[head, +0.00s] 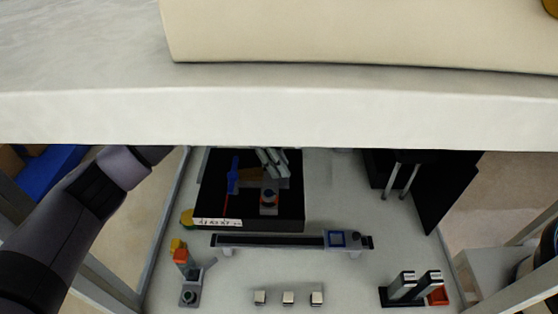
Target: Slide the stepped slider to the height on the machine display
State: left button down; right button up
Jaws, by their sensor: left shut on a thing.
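The long grey and black slide rail (280,241) lies across the lower table. My right gripper does not show.
The white ledge (280,118) covers the upper view. A small orange-topped device (182,257) stands at the left. Several small metallic blocks (288,297) lie in front of the rail.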

pick_arm(q)
jog(key=shift+w+a+f+b, duration=0.1)
jog(key=shift+a+f+b, duration=0.05)
jog(key=shift+a+b, duration=0.9)
jog(key=shift+a, duration=0.2)
jog(key=shift+a+r, duration=0.1)
jog(key=shift+r, duration=0.15)
jog(key=c, duration=1.4)
grip_release()
jog(key=v, duration=0.7)
jog(key=shift+r, duration=0.15)
